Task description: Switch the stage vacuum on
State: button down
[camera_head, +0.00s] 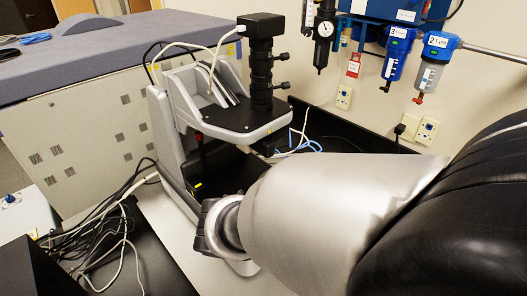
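The stylus profiler (225,118) stands in the middle of the view, with a light grey frame, a black top plate and an upright black camera tube (261,70). My arm, in a silver cover, comes in from the right and crosses in front of its lower right part. The arm's far end, with a metal ring, is close to the profiler's lower front; I cannot tell whether they touch. My gripper's fingers are not visible. I cannot make out a vacuum switch; the stage area is largely hidden behind the arm.
Blue-topped filters (398,50) and a black regulator with a gauge (324,32) hang on the back wall above outlets (427,130). Tangled cables (105,235) lie at the lower left. A large grey cabinet (85,140) stands behind at the left.

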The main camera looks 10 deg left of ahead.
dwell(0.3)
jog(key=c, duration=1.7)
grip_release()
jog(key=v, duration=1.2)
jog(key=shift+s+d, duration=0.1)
